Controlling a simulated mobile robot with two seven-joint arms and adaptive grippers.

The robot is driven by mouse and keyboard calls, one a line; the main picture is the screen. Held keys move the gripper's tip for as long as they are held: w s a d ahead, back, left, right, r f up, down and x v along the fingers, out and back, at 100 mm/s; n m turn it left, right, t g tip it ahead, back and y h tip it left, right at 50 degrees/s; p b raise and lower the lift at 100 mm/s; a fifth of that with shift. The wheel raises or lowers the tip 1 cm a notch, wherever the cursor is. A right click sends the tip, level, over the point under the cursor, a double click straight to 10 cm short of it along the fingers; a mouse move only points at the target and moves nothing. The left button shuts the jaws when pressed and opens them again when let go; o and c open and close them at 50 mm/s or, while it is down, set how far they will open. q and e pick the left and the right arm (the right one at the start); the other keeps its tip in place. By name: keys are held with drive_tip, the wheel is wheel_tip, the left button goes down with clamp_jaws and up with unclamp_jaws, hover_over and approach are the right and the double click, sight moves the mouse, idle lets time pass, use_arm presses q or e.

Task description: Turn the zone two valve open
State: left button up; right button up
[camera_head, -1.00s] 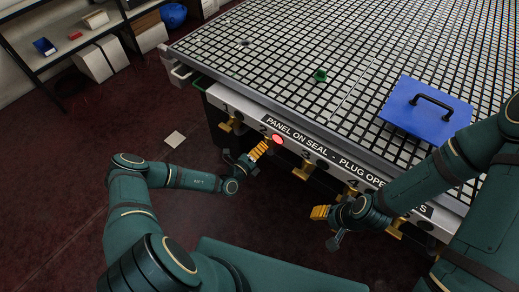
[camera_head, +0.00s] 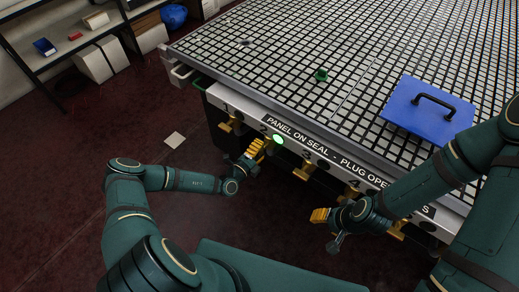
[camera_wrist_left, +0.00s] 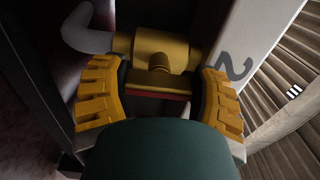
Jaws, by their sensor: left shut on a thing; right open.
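The zone two valve shows in the left wrist view as a brass body (camera_wrist_left: 162,48) beside a black "2" on the rail. Its red-edged lever (camera_wrist_left: 160,92) lies crosswise between the yellow fingers of my left gripper (camera_wrist_left: 160,98), which is shut on it. In the head view my left gripper (camera_head: 257,147) is at the table's front rail, hiding most of that valve. A round lamp (camera_head: 278,139) just right of it glows green. My right gripper (camera_head: 320,215) is open and empty, in front of the rail further right.
Other brass valves hang along the rail, one (camera_head: 230,125) to the left and one (camera_head: 304,168) to the right. A blue panel (camera_head: 404,104) with a black handle and a small green piece (camera_head: 320,75) lie on the grid table (camera_head: 290,45). Shelves (camera_head: 75,55) stand back left.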

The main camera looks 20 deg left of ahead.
use_arm(q)
drive_tip(key=o, duration=1.2)
drive_tip(key=v, duration=1.2)
